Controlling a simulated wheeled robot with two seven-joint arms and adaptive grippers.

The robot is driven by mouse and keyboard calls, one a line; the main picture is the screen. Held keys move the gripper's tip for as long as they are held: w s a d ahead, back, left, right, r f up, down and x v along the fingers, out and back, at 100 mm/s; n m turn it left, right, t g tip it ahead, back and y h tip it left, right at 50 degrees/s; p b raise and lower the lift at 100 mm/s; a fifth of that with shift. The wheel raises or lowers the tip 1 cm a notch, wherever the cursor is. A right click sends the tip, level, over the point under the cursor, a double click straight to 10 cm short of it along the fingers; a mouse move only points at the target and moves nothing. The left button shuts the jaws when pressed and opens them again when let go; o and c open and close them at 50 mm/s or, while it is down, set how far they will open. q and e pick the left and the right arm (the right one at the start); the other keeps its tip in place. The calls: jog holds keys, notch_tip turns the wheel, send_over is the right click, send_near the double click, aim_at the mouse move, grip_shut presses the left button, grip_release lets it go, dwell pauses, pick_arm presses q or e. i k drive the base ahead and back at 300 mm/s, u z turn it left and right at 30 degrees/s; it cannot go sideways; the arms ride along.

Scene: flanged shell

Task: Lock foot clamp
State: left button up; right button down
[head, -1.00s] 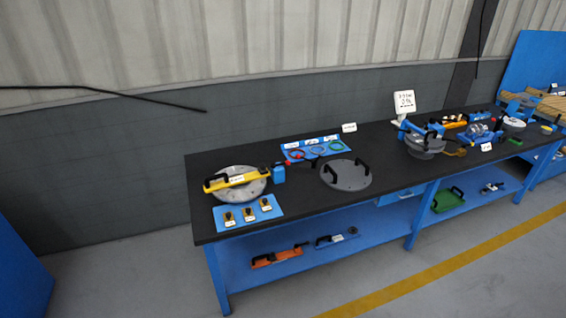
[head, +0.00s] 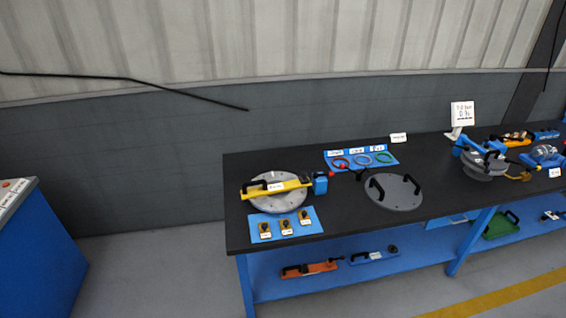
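No part labelled as a foot clamp can be made out for certain. A flanged grey device with blue parts (head: 484,163) stands on the right part of the black bench top (head: 335,226). At the left of the bench a yellow bar with black handles (head: 284,188) lies across a round metal plate (head: 277,203). Three small black and yellow pieces (head: 285,226) sit on a blue mat (head: 313,227) in front of it. Neither of my grippers is in view.
A grey disc with two handles (head: 394,194) lies mid-bench. Behind it, coloured rings lie on a blue board (head: 344,157). A sign (head: 462,114) stands at the right rear. The lower shelf (head: 413,253) holds tools. A blue cabinet (head: 42,245) stands left, with open floor (head: 160,270) between.

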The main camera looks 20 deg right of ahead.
aim_at(331, 173)
jog(key=u, duration=0.1)
jog(key=i, duration=1.1)
jog(key=z, duration=0.5)
